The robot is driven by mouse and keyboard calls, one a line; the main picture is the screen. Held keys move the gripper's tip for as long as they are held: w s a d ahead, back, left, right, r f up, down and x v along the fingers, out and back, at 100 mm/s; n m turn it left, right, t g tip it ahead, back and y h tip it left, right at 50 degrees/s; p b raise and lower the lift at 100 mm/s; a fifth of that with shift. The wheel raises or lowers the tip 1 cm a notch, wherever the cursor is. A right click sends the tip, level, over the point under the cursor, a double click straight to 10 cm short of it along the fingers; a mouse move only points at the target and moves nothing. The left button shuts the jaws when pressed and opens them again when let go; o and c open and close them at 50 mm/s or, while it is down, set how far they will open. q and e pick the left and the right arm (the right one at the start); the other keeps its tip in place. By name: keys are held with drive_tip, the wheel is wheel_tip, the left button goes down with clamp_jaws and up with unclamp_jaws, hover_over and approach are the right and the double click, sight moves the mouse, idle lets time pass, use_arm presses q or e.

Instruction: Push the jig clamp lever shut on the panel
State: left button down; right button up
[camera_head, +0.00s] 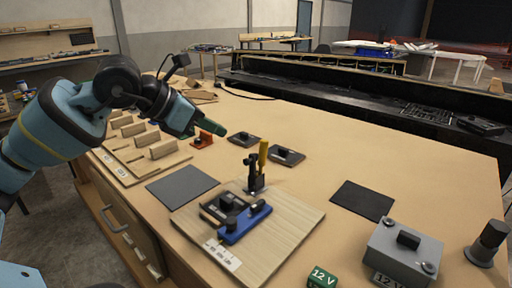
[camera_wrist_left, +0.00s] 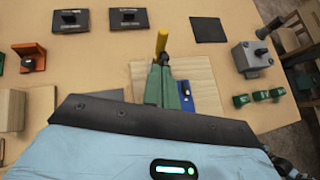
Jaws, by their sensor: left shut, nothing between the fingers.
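The jig clamp (camera_head: 255,177) is black and stands on a pale wooden board (camera_head: 285,235). Its yellow lever (camera_head: 263,154) points nearly straight up. In front of the clamp are a dark panel-like piece (camera_head: 212,210) and a blue block (camera_head: 245,224) with black knobs. My left gripper (camera_head: 222,131) has green fingers, shut and empty, above the bench to the left of the lever. In the left wrist view the yellow lever (camera_wrist_left: 162,41) shows just beyond the fingertips (camera_wrist_left: 165,64), which partly hide the clamp and board. Contact is not visible. My right gripper is out of view.
Dark mats (camera_head: 182,187) lie left and right of the board. Wooden slotted racks (camera_head: 135,150), an orange block (camera_head: 204,137) and two dark plates (camera_head: 287,156) are behind. A grey box (camera_head: 403,250) and a green 12 V block (camera_head: 322,278) stand at front right.

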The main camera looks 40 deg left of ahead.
sight(262, 158)
use_arm(q)
drive_tip(key=p+x, duration=0.2)
drive_tip(key=x, duration=0.8)
drive_tip(key=shift+d, duration=0.1)
idle(0.3)
